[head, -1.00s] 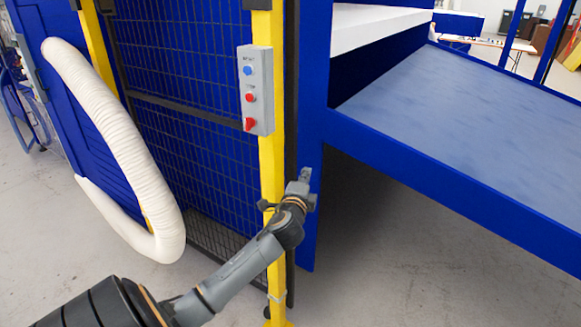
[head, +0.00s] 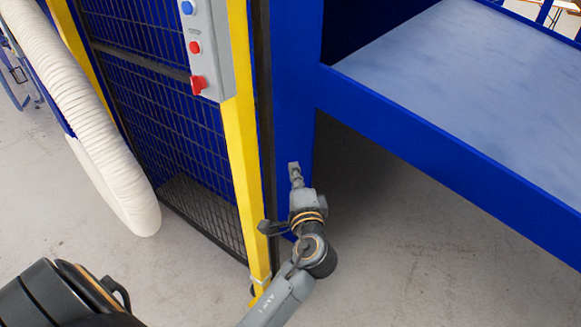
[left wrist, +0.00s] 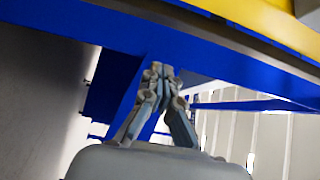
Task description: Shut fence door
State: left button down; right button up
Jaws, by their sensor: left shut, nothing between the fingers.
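A dark wire-mesh fence panel (head: 165,120) stands left of a yellow post (head: 241,150); blue shows through the mesh. A dark upright frame edge (head: 263,130) runs just right of the yellow post, beside a blue machine post (head: 293,90). I cannot tell which part is the door's free edge. My left gripper (head: 294,168) is shut and empty, its fingers pointing up in front of the lower blue post, right of the yellow post. Whether it touches the post is unclear. In the left wrist view its closed fingertips (left wrist: 162,70) lie before blue metalwork. My right gripper is not in view.
A grey control box (head: 208,50) with blue and red buttons is on the yellow post. A white ribbed hose (head: 95,120) hangs at left. A blue-framed machine table (head: 450,80) fills the upper right. The concrete floor (head: 400,260) below it is open.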

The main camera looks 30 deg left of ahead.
aim_at(269, 144)
pick_arm(q)
jog(key=shift+w+a+p, duration=0.5)
jog(key=shift+w+a, duration=0.55)
jog(key=shift+a, duration=0.85)
jog(key=shift+w+a+p, duration=0.45)
jog(key=shift+w+a, duration=0.6)
jog(key=shift+a, duration=0.9)
jog(key=shift+w+a+p, duration=0.5)
jog(key=shift+w+a, duration=0.55)
jog(key=shift+a, duration=1.05)
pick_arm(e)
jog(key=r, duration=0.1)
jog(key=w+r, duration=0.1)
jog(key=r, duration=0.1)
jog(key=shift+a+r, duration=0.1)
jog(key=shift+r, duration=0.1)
